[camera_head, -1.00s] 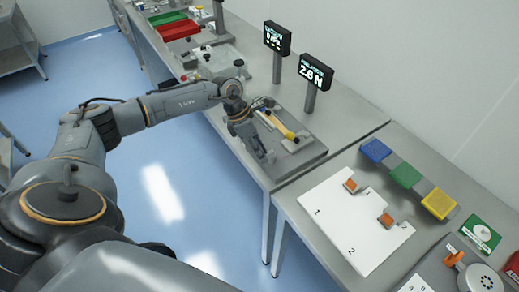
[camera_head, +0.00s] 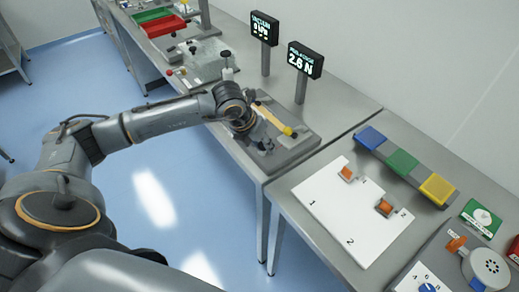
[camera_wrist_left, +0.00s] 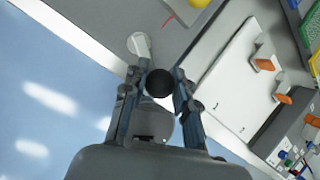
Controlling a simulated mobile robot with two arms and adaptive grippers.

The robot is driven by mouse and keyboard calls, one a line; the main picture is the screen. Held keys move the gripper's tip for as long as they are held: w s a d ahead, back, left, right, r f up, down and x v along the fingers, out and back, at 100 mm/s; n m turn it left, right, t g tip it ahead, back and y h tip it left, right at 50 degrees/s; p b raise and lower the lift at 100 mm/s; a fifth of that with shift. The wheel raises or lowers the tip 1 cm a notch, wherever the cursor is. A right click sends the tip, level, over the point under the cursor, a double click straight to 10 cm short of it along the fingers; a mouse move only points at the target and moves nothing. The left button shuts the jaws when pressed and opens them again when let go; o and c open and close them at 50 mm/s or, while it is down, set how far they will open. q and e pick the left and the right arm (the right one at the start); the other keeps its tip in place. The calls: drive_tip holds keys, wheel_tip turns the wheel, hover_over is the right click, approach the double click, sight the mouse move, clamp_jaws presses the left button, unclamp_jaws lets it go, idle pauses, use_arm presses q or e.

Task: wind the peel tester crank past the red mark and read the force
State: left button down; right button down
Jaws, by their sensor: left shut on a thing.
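The peel tester is a grey plate (camera_head: 297,146) at the near end of the bench, with a yellow-ended bar (camera_head: 274,120) on it. My left gripper (camera_head: 264,146) is at the plate's near edge. In the left wrist view my left gripper (camera_wrist_left: 160,88) is shut on a round black crank knob (camera_wrist_left: 158,83), one finger on each side. The pale crank arm (camera_wrist_left: 140,44) shows just beyond the knob, pointing up and left. A thin red mark (camera_wrist_left: 168,20) is on the grey surface right of its end. The force display (camera_head: 304,60) appears to read 2.6 N. My right gripper is out of view.
A vacuum display (camera_head: 264,28) stands behind. A second table at right holds a white numbered board (camera_head: 350,225), blue, green and yellow blocks (camera_head: 403,162) and a control panel (camera_head: 440,262). Red and green trays (camera_head: 163,26) lie farther back.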

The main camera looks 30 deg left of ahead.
use_arm(q)
drive_tip(key=shift+w+d+n+y+b, duration=0.3)
drive_tip(key=shift+w+n+y+b, duration=0.1)
drive_tip(key=shift+n+b, duration=0.55)
drive_tip(key=shift+r, duration=0.1)
drive_tip(key=c, duration=1)
unclamp_jaws()
drive_tip(key=shift+s, duration=0.1)
drive_tip(key=v, duration=1.2)
drive_tip(key=shift+s+d, duration=0.1)
